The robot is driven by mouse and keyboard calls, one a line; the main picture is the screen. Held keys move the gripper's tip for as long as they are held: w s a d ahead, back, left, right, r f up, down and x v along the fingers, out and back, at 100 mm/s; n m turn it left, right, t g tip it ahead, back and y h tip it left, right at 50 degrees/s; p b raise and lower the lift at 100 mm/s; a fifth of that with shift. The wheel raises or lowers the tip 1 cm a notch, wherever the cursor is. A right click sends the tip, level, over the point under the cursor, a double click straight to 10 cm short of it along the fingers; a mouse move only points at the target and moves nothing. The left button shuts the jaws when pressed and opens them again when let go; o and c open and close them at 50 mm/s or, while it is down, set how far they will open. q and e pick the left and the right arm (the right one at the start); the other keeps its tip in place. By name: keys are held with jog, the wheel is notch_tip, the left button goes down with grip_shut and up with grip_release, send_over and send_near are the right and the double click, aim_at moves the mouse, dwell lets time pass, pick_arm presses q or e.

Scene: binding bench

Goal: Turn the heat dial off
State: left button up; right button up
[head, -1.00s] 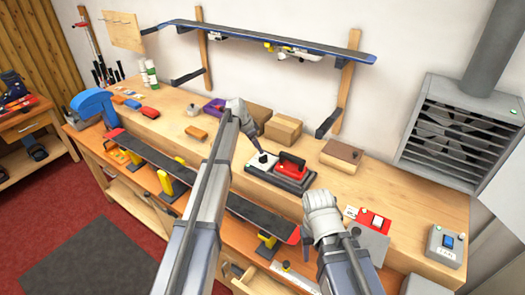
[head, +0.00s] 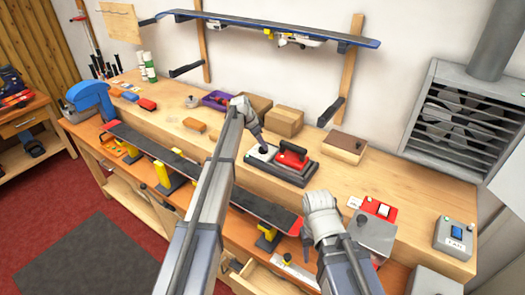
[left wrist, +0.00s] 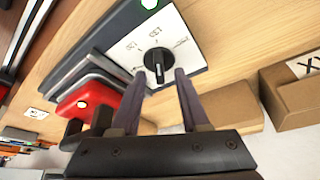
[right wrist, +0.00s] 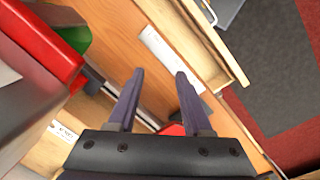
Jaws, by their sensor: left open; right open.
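The heat dial (left wrist: 157,64) is a round black knob on a white panel with printed markings around it, on the dark base of the waxing iron unit (head: 283,177). My left gripper (left wrist: 162,82) is open. Its two fingertips stand close to the dial, one at each side of it in the left wrist view; I cannot tell whether they touch it. In the head view my left gripper (head: 259,142) is over the panel end of the unit and hides the dial. My right gripper (right wrist: 158,75) is open and empty above the bench's front edge.
The red iron (head: 292,156) rests on the unit beside the panel. Cardboard boxes (head: 285,122) stand behind it. A switch box (head: 455,238) is at the right, and an open drawer (head: 270,280) is below.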

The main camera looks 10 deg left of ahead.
pick_arm(q)
jog(key=shift+w+d+f, duration=0.1)
jog(key=shift+d+f, duration=0.1)
jog(key=shift+f, duration=0.35)
jog(key=shift+r, duration=0.1)
jog(key=shift+c, duration=0.2)
grip_shut()
